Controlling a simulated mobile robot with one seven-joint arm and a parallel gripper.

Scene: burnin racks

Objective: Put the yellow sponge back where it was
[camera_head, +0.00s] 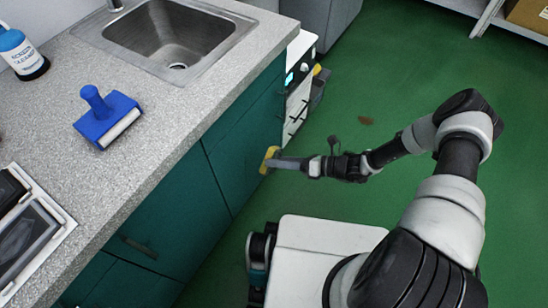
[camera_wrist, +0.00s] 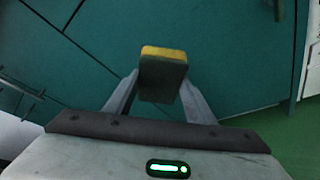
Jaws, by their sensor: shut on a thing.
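The yellow sponge (camera_head: 269,159) is held in front of the teal cabinet doors, below the counter edge. My gripper (camera_head: 274,162) is shut on it, with the arm reaching in from the right. In the wrist view the sponge (camera_wrist: 163,68) sits between the two fingers of my gripper (camera_wrist: 161,84). Its top face is yellow and the side toward the camera looks dark olive. Teal cabinet doors fill the background behind it. I cannot tell whether the sponge touches the cabinet.
The speckled counter (camera_head: 150,165) holds a sink (camera_head: 170,42), a blue brush-like tool (camera_head: 106,115), a blue-capped bottle (camera_head: 22,52) and a tray (camera_head: 62,218) with dark items. A white wheeled unit (camera_head: 300,85) stands past the cabinet (camera_head: 165,220). A brown spot (camera_head: 365,120) marks the open green floor.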

